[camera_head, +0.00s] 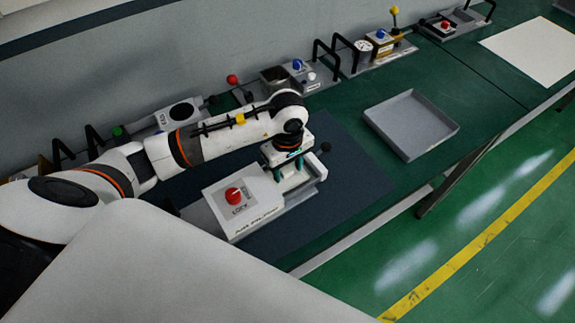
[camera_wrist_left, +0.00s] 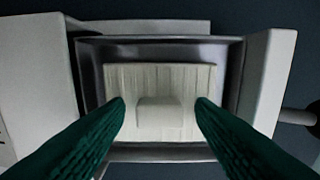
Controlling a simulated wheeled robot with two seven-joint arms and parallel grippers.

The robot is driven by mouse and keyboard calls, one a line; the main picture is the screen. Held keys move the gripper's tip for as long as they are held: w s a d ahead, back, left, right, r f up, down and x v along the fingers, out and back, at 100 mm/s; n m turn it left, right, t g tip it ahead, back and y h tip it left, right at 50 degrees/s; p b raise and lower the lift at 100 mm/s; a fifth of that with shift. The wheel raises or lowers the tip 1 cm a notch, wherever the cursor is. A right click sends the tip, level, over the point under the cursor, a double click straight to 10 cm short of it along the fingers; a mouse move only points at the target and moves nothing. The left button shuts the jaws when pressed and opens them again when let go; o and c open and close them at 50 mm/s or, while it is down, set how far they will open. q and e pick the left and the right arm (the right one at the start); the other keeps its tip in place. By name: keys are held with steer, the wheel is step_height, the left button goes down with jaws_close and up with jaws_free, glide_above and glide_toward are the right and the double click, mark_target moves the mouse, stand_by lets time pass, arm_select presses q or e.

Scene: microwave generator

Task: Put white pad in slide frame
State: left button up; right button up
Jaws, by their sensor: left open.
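The white pad (camera_wrist_left: 160,76) shows in the left wrist view as a pale ribbed square with a raised block-shaped grip (camera_wrist_left: 160,115) on it. It lies within the metal-walled recess of the slide frame (camera_wrist_left: 90,75), with dark gaps on its left and right. My left gripper (camera_wrist_left: 162,108) is open, its green fingers on either side of the grip, with small gaps to it. In the head view my left gripper (camera_head: 287,171) points down over the right part of the white fixture (camera_head: 222,222); the pad is hard to make out there. My right gripper is not in view.
The fixture has a red knob (camera_head: 236,195) on its left part and a black ball handle (camera_head: 325,147). A grey tray (camera_head: 412,122) lies empty to the right. Several devices with black handles line the wall. A white sheet (camera_head: 535,50) lies at the far right.

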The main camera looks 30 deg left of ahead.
mark_target(288, 170)
arm_select(q)
steer(key=shift+r, duration=0.35)
step_height(288, 170, up, 12)
steer(key=b, duration=0.3)
steer(key=shift+f, duration=0.2)
